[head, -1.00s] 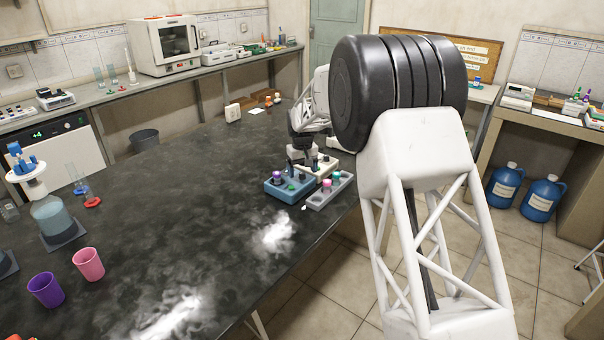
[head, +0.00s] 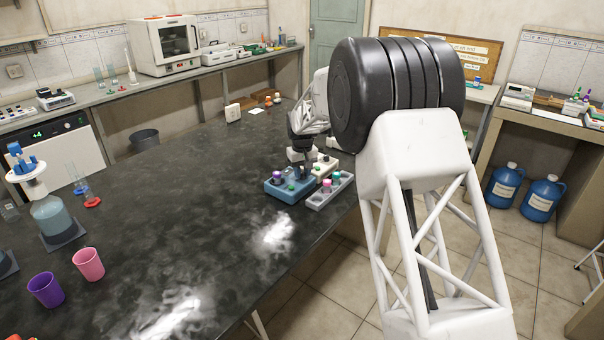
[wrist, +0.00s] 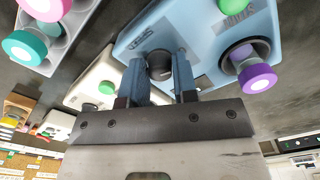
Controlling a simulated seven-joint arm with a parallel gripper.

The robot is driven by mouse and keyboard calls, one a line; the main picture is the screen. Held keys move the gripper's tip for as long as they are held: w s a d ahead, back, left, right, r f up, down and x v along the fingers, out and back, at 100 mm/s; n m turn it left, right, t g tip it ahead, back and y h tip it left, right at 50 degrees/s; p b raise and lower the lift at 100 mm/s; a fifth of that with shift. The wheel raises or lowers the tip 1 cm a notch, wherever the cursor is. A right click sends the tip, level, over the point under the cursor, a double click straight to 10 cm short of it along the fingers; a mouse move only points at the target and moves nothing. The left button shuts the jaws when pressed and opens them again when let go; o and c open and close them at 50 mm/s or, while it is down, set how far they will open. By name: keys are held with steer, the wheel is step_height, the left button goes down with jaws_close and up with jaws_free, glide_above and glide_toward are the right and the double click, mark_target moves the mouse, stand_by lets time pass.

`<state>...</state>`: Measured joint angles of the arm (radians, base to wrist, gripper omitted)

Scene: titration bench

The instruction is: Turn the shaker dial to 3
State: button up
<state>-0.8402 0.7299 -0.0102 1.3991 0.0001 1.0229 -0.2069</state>
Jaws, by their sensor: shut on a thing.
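The blue shaker box (head: 275,190) stands near the right edge of the dark bench. It also shows in the wrist view (wrist: 205,62), upside down, with small labels too blurred to read for certain. Its black round dial (wrist: 160,65) is between the blue fingers of my gripper (wrist: 163,72), which are shut on its sides. The dial's pointer and scale cannot be read. In the head view my gripper (head: 301,168) reaches down over the box and hides the dial.
A purple-capped vial (wrist: 257,77) stands on the blue box, near a green button. A cream box (head: 325,166) with a green button is beside it. A grey rack (head: 322,201) holds pink- and teal-capped vials close by. The bench's middle is clear.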

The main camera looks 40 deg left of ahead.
steer(key=m, duration=0.6)
steer(key=shift+m, duration=0.3)
steer(key=m, duration=0.5)
stand_by(0.4)
steer(key=shift+o, duration=0.7)
steer(key=shift+c, duration=0.7)
steer(key=shift+m, duration=0.3)
